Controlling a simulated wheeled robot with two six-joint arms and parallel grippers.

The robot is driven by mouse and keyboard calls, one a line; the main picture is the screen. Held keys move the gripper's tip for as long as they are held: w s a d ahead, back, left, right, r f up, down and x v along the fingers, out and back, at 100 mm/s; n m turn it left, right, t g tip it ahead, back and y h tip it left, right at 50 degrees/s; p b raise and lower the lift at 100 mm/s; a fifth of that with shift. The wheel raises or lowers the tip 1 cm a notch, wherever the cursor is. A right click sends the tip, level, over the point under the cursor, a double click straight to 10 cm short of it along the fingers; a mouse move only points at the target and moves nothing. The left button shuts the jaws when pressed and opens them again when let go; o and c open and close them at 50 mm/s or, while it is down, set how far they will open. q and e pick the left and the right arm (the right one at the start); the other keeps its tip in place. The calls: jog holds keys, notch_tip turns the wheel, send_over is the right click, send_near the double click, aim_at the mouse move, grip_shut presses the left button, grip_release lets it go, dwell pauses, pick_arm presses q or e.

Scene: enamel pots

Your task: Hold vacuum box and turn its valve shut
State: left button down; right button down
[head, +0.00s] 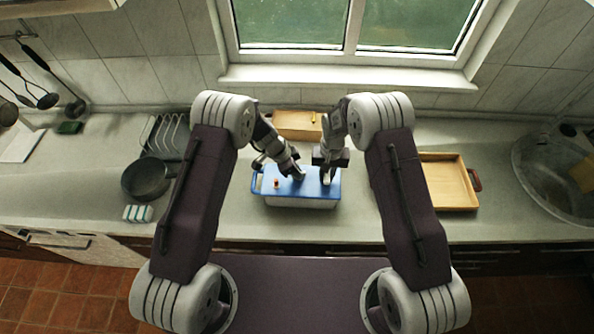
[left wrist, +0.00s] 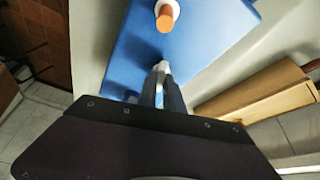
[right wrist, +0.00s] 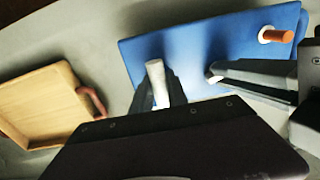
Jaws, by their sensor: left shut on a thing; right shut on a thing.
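The vacuum box (head: 300,202) stands on the counter, with a blue lid and a pale body. An orange peg in a white ring (head: 276,183) stands upright on the lid; it also shows in the left wrist view (left wrist: 167,15) and right wrist view (right wrist: 276,36). My left gripper (left wrist: 160,72) is shut on a small white part of the lid, mostly hidden by its fingers, beside the peg. My right gripper (right wrist: 157,88) is shut on a white upright post (right wrist: 155,72) near the lid's other end. I cannot tell which part is the valve.
A wooden box (head: 297,136) stands behind the vacuum box. A dark pan (head: 148,179), a dish rack (head: 166,134) and a striped block (head: 138,213) are at the left.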

pick_arm(q)
jog(key=n+t, duration=0.1)
jog(key=n, duration=0.3)
jog(key=shift+s+d+y, duration=0.1)
jog(key=shift+d+y, duration=0.05)
jog(key=shift+y, duration=0.25)
jog(key=shift+d+r+n+t+y, duration=0.1)
jog(key=shift+n+t+y, duration=0.5)
jog(key=shift+n, duration=1.3)
jog(key=c, duration=1.5)
grip_release()
jog(key=v, duration=1.2)
jog(key=shift+s, duration=0.15)
jog(key=shift+n, duration=0.3)
